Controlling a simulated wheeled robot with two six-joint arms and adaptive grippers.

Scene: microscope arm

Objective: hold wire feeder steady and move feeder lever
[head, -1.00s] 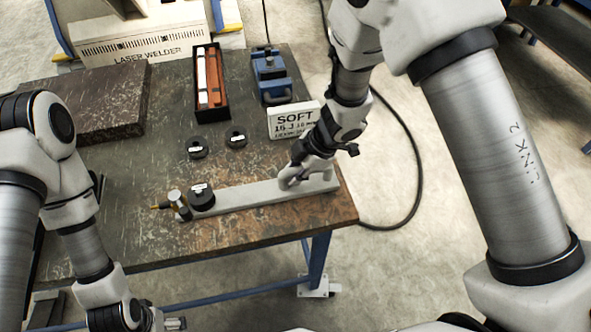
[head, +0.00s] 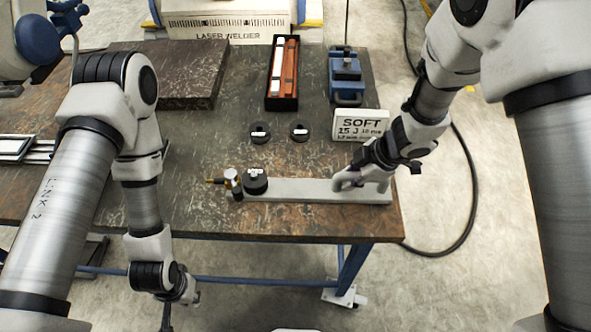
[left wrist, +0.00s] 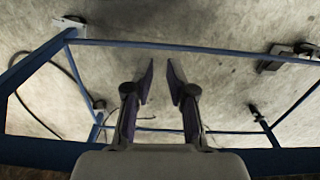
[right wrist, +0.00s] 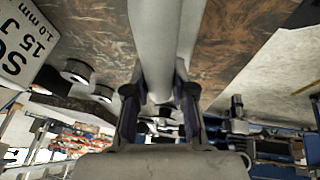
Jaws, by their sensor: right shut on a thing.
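The wire feeder is a long pale grey bar (head: 310,190) lying along the table's front edge, with a black spool (head: 255,183) at its left end. A small upright metal cylinder (head: 231,177) and a brass tip (head: 213,181) sit beside the spool; which part is the lever, I cannot tell. My right gripper (head: 360,182) is shut on the bar near its right end; the bar also shows between the fingers in the right wrist view (right wrist: 158,50). My left gripper (head: 183,298) hangs low in front of the table, its fingers apart and empty in the left wrist view (left wrist: 160,80).
A dark slab (head: 180,72) lies at the back left.

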